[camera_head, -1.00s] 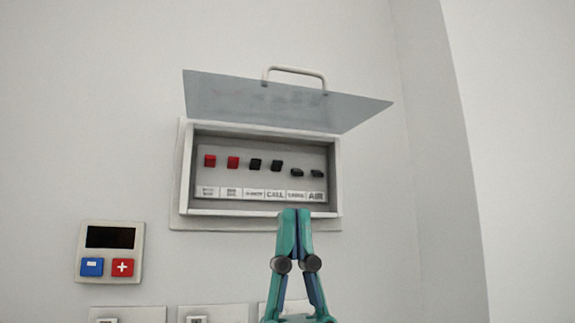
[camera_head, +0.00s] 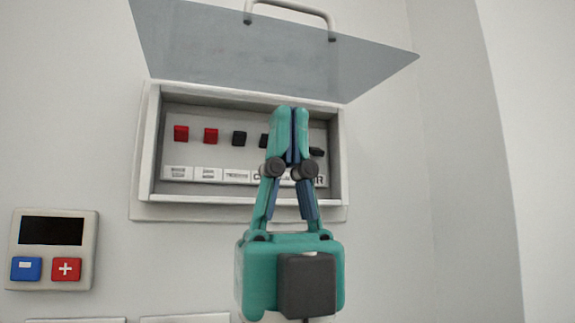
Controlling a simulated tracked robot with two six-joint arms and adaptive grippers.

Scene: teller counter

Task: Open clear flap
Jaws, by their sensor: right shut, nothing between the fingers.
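The clear flap (camera_head: 270,55) is a grey see-through panel, swung up and tilted out above the switch box (camera_head: 146,150) on the wall. Its pale handle (camera_head: 291,8) is at the top edge of the view. The box front is uncovered, showing red and black switches over a row of labels. My right gripper (camera_head: 293,110) is teal, shut and empty, pointing up in front of the box's right half. It hides some of the switches and labels and is below the flap. I cannot tell whether it touches the box. My left gripper is out of view.
A small panel (camera_head: 88,250) with a dark display, a blue minus button (camera_head: 26,269) and a red plus button (camera_head: 66,269) is on the wall at lower left. Tops of pale plates (camera_head: 185,319) show at the bottom edge. The wall right of the box is bare.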

